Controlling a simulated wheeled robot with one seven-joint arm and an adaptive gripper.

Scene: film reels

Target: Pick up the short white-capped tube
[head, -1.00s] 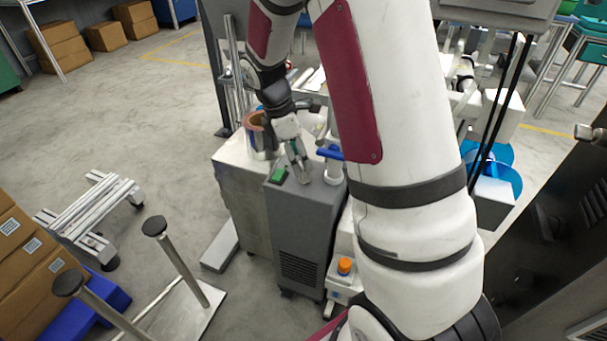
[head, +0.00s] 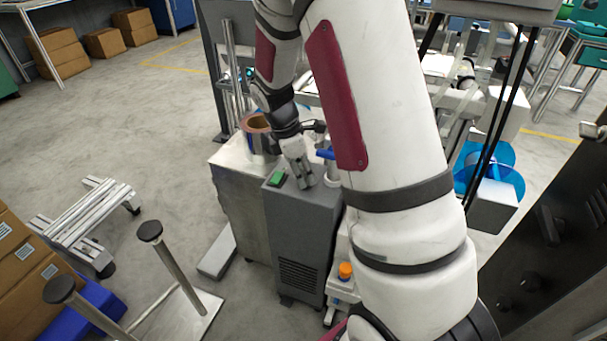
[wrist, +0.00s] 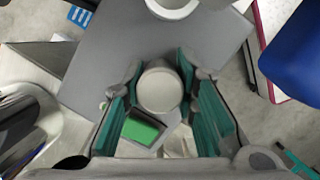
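The short tube's round off-white cap (wrist: 159,90) shows from above in the wrist view, over the grey cabinet top. My gripper (wrist: 160,72) has its two teal-padded fingers on either side of the cap, very close to it. I cannot tell whether the pads press on the cap. The tube's body is hidden beneath the cap. In the head view my gripper (head: 306,182) points down at the top of the grey cabinet (head: 300,225). The tube cannot be made out there between the fingers.
A white cylindrical part (wrist: 172,6) stands ahead of the cap. A film reel (head: 257,135) sits on the metal box to the left.

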